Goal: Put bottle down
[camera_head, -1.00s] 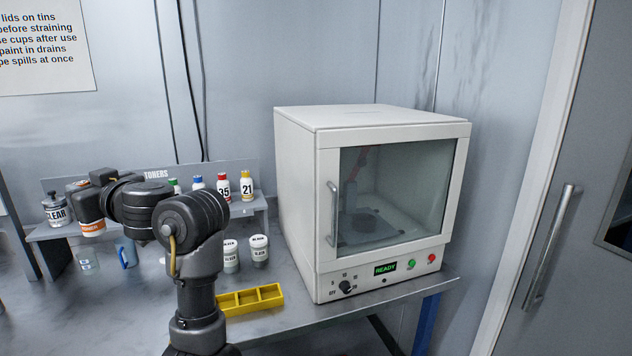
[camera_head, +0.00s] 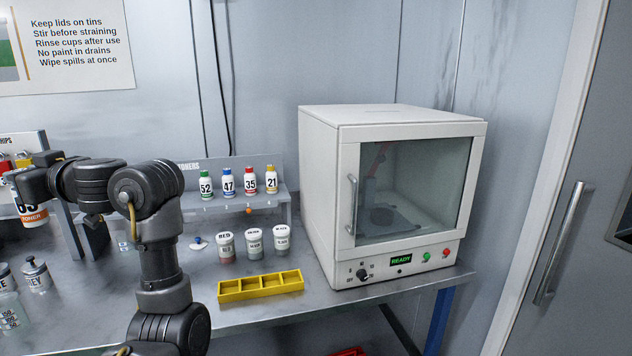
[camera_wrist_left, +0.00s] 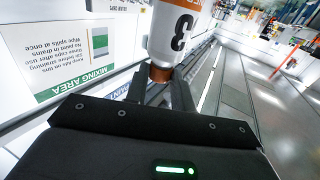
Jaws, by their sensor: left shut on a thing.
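A white bottle with an orange toner label (camera_head: 34,216) hangs at the far left in the head view, partly cut by the picture edge. My left gripper (camera_head: 30,190) is shut on it from above. In the left wrist view the bottle (camera_wrist_left: 180,35) shows its label and part of a number, and the gripper's fingers (camera_wrist_left: 160,88) close around its brownish-red cap (camera_wrist_left: 160,72). The bottle appears held above the grey bench (camera_head: 290,318). My right gripper is not in view.
Small numbered toner bottles (camera_head: 228,184) stand on a shelf (camera_head: 250,203). Several lidded cups (camera_head: 254,244) and a yellow divided tray (camera_head: 262,288) are on the bench. A white oven (camera_head: 320,190) stands right.

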